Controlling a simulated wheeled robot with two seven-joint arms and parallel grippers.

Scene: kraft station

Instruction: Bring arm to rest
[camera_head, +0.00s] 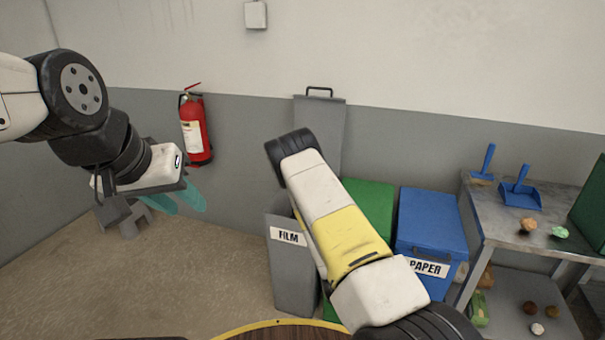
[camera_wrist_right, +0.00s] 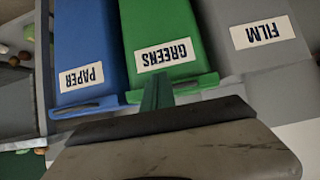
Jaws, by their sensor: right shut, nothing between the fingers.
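My left arm comes in from the upper left, and its gripper (camera_head: 187,208) hangs over bare floor with two teal fingers a little apart and nothing seen between them. My right arm (camera_head: 335,215), white and yellow, crosses the middle of the head view in front of the bins. Its gripper cannot be made out there. In the right wrist view the right gripper (camera_wrist_right: 157,92) shows as dark green fingers close together, shut and empty, in front of the green bin (camera_wrist_right: 160,40).
A grey FILM bin (camera_head: 288,265), the green GREENS bin (camera_head: 368,205) and a blue PAPER bin (camera_head: 432,222) stand along the wall. A metal table (camera_head: 500,225) holds a blue dustpan (camera_head: 520,193) and small scraps. A fire extinguisher (camera_head: 196,130) hangs behind my left gripper. Left floor is clear.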

